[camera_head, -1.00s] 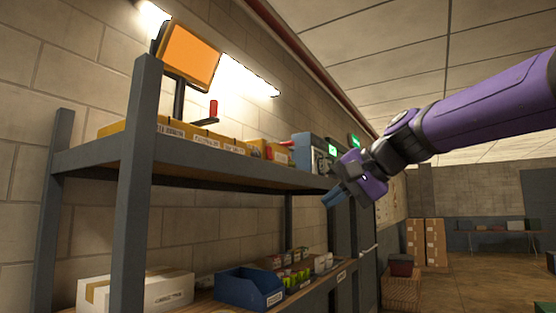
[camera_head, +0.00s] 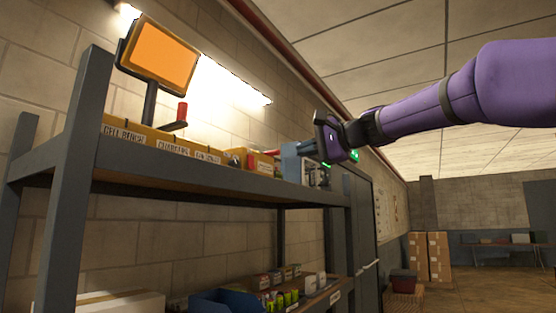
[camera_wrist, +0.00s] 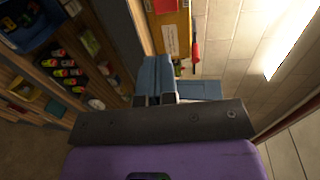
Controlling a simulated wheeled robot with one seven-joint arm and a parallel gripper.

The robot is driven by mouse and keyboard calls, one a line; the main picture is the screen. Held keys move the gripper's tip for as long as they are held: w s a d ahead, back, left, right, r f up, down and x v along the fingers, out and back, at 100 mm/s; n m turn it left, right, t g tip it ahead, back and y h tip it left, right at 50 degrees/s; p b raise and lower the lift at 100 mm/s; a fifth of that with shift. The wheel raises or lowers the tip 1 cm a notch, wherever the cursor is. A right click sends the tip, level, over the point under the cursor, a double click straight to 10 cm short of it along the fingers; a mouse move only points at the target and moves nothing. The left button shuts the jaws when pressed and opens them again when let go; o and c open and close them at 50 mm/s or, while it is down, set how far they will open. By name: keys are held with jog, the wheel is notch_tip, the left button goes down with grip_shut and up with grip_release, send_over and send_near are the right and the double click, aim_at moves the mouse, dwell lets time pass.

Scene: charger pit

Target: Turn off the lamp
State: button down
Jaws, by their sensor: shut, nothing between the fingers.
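An orange-faced lamp panel (camera_head: 160,57) with a dark frame stands on a dark post at the left of the upper shelf. A red upright handle (camera_head: 182,112) on a dark horizontal arm sits beside its post. A bright light strip (camera_head: 233,80) glows on the wall behind. My gripper (camera_head: 303,151) is shut and empty, to the right of the lamp and in front of a blue-grey box on the shelf. The lamp panel does not show in the wrist view.
The upper shelf (camera_head: 200,180) holds yellow labelled bins (camera_head: 170,144) and the blue-grey box (camera_head: 290,165). A grey shelf post (camera_head: 78,180) rises at the left. The wrist view shows a red-handled item (camera_wrist: 195,52) by a yellow bin. Air in front of the shelf is clear.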

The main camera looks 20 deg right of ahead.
aim_at(253, 168)
jog(key=x, duration=1.3)
jog(key=shift+w+a, duration=0.15)
jog(key=shift+w, duration=0.05)
jog(key=shift+w+a+f, duration=0.15)
jog(key=shift+w+a, duration=0.05)
jog(key=shift+w, duration=0.05)
jog(key=shift+f, duration=0.1)
jog(key=shift+f, duration=0.15)
